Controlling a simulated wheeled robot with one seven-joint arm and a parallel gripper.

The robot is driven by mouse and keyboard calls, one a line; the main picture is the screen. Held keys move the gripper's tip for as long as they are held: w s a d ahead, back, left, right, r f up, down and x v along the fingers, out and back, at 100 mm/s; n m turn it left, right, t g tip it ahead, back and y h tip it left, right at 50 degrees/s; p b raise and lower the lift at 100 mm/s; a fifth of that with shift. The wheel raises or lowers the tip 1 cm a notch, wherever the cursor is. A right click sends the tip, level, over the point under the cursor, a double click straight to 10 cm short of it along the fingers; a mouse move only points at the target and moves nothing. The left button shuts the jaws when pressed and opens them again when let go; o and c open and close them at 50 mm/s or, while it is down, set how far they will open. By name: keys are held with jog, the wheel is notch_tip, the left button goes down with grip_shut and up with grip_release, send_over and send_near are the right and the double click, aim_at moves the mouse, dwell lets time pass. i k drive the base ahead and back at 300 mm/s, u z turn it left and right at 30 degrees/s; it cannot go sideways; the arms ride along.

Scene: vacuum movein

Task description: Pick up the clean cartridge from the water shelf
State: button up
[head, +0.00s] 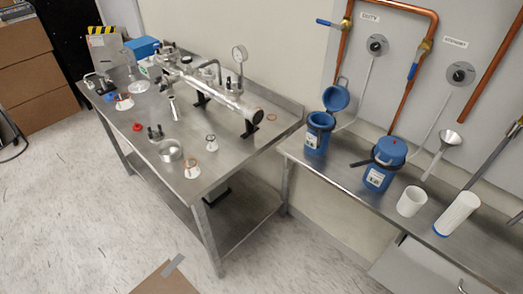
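A white cylinder with a blue band at its lower end (458,213) is on the steel shelf (345,158) along the right wall. It looks like the cartridge; I cannot tell whether it is clean. It appears slanted, and I cannot tell whether it stands or lies. A shorter white cup-like piece (411,202) stands just left of it. My gripper is not in view, and nothing visible covers the cylinder.
Two blue canisters, one with its lid open (319,130) and one closed (383,165), stand left on the shelf. A funnel (450,137) rises behind the white pieces. A steel table (225,165) with glassware and metal fittings stands left. Cardboard (160,278) lies in front; pale floor (75,220) is clear.

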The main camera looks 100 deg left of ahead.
aim_at(466, 202)
jog(key=u, duration=1.8)
jog(key=i, duration=0.1)
jog(key=u, duration=1)
